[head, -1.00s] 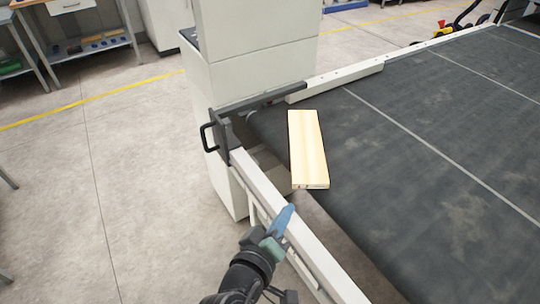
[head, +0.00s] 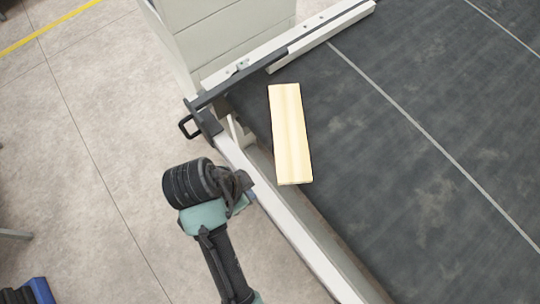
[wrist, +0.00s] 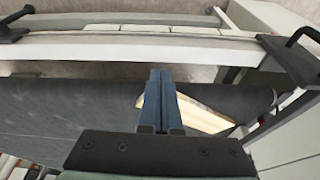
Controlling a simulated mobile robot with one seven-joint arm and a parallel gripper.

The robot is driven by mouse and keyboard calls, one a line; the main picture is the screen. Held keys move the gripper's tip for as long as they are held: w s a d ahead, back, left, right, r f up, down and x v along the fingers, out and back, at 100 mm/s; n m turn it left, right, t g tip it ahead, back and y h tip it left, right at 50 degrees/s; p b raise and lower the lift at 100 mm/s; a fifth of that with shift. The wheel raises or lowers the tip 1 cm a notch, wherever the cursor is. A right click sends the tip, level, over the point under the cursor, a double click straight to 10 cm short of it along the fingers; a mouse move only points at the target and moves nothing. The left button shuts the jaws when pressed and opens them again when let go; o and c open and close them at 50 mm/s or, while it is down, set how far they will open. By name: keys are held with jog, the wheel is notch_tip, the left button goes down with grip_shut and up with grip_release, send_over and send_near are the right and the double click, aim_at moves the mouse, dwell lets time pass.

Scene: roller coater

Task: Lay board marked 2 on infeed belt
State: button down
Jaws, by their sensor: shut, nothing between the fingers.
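A pale wooden board (head: 291,133) lies flat on the dark infeed belt (head: 400,150), close to the belt's near end. Its lower end is at the belt's edge, and I cannot tell whether it overhangs. No number can be read on it. My gripper (head: 251,194) is left of the board's lower end, over the white side rail, apart from the board. Its fingers are mostly hidden by the wrist in the head view. In the wrist view my gripper (wrist: 158,90) is shut with its blue fingers together and empty. The board (wrist: 207,116) shows there partly behind them.
A white rail (head: 285,228) runs along the belt's near end. A dark bracket with a black handle (head: 188,127) sits at its corner, beside a white machine housing (head: 225,45). The floor on the left is mostly clear. A blue item (head: 40,290) is at the bottom left.

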aim_at(283, 177)
jog(key=x, duration=0.7)
jog(key=shift+f, duration=0.2)
jog(key=shift+w+d+r+p, duration=0.1)
jog(key=shift+w+d+p, duration=0.3)
jog(key=shift+d, duration=0.2)
jog(key=shift+w+d+r+p, duration=0.1)
jog(key=shift+w+d+p, duration=0.3)
jog(key=shift+d, duration=0.15)
jog(key=shift+w+d+f, duration=0.1)
jog(key=shift+w+d, duration=0.3)
jog(key=shift+d, duration=0.15)
jog(key=shift+w+d, duration=0.55)
jog(key=shift+d, duration=0.25)
jog(key=shift+w+d, duration=0.5)
jog(key=shift+d, duration=0.3)
jog(key=shift+s+a, duration=0.1)
jog(key=shift+a, duration=0.05)
